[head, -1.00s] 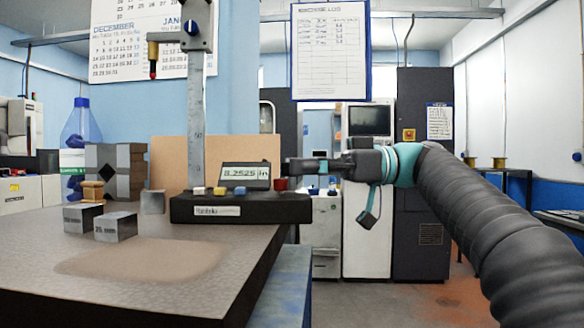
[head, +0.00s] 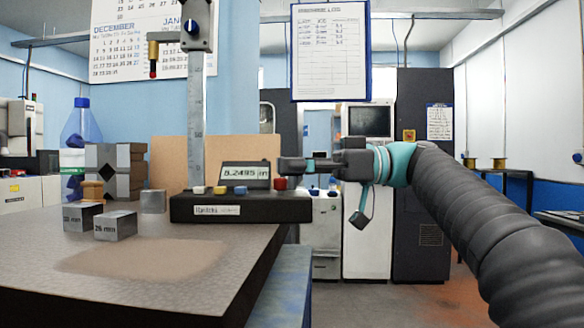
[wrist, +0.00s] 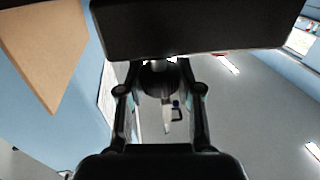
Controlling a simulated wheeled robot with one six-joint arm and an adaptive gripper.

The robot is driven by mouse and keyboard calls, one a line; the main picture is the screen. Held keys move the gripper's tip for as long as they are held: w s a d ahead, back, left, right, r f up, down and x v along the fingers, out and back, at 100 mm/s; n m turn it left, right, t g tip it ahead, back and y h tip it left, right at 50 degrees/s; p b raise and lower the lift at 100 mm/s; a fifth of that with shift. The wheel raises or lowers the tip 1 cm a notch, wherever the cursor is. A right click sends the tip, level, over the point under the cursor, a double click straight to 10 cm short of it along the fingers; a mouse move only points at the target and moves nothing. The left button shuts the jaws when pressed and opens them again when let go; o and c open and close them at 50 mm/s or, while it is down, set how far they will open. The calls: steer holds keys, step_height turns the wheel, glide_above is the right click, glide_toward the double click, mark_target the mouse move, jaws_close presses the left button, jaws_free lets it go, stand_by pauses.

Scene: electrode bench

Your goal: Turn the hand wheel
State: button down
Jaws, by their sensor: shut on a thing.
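The height gauge has a black base (head: 262,211), a tall steel column (head: 195,120) and a small digital display (head: 258,171) reading about 8.2495. My gripper (head: 287,165) is at the right end of the base, behind its top edge. In the wrist view my gripper (wrist: 160,88) is shut on a round dark part, the hand wheel (wrist: 157,82), just under a large black block. A pale, narrow piece hangs below the wheel between the fingers. In the head view the wheel is hidden, and its turned angle cannot be read.
Steel blocks (head: 115,226) and a dark V-block (head: 115,170) stand on the granite table (head: 130,282) left of the gauge. A blue-capped bottle (head: 80,125) is behind them. Free floor lies right of the table.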

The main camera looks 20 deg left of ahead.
steer(key=shift+f+t+b, duration=0.15)
steer(key=shift+t+b, duration=0.15)
steer(key=m+t+b, duration=0.1)
steer(key=m+t+y+b, duration=0.1)
steer(key=b, duration=0.1)
steer(key=shift+s+f+t, duration=0.1)
steer(key=shift+f+t, duration=0.1)
steer(key=shift+t, duration=0.1)
steer(key=m+t+y+b, duration=0.1)
steer(key=m+t+b, duration=0.2)
steer(key=t+b, duration=0.1)
steer(key=shift+s+m+t+b, duration=0.1)
steer(key=shift+m+t+b, duration=0.25)
steer(key=shift+t, duration=0.25)
steer(key=m+t+b, duration=0.1)
steer(key=t, duration=0.1)
steer(key=m+t, duration=0.1)
steer(key=t, duration=0.1)
steer(key=shift+r+m+b, duration=0.2)
steer(key=shift+m+b, duration=0.05)
steer(key=shift+b, duration=0.1)
steer(key=shift+r+m+t+h+b, duration=0.15)
steer(key=shift+m+t+h, duration=0.15)
steer(key=shift+m+t, duration=0.55)
steer(key=shift+m+t+h+b, duration=0.15)
steer(key=shift+m+t+h, duration=0.25)
steer(key=shift+t, duration=0.75)
steer(key=c, duration=0.7)
jaws_free()
steer(key=shift+c, duration=0.2)
